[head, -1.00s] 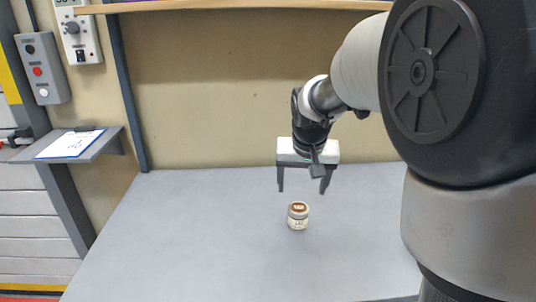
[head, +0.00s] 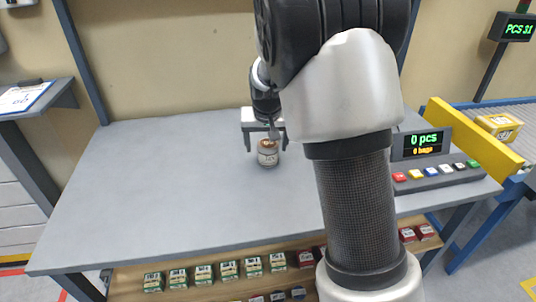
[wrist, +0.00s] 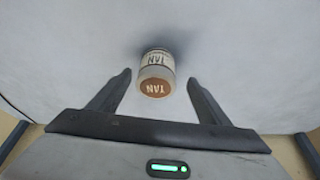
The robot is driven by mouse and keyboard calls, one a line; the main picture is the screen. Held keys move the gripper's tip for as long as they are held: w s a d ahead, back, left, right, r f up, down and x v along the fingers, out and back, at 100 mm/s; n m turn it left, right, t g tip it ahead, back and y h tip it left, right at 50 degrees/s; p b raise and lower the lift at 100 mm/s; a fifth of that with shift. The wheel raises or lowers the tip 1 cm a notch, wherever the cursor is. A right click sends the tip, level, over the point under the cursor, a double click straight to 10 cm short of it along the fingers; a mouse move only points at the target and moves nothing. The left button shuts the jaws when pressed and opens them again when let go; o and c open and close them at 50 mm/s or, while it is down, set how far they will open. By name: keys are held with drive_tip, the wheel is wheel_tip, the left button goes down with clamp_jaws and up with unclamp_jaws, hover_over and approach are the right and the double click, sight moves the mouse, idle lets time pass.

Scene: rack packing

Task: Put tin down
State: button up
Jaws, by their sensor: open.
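The tin (head: 268,155) is a small pale jar with a brown lid. It stands upright on the grey table (head: 170,185), near its middle. In the wrist view the tin (wrist: 157,68) shows "TAN" on its lid and label. My gripper (head: 266,147) is open just behind the tin in the head view. In the wrist view the tin sits between and a little beyond the fingertips of my gripper (wrist: 160,77), with clear gaps on both sides.
Beyond is a conveyor with a yellow guard (head: 470,135) and a yellow box (head: 498,127). A shelf below holds small boxes (head: 228,270). The table's left is clear.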

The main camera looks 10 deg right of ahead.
drive_tip(key=x, duration=0.2)
drive_tip(key=b+x, duration=0.1)
drive_tip(key=x, duration=0.2)
drive_tip(key=shift+s+d, duration=0.15)
drive_tip(key=shift+d, duration=0.1)
drive_tip(key=shift+r, duration=0.15)
drive_tip(key=c, duration=1.3)
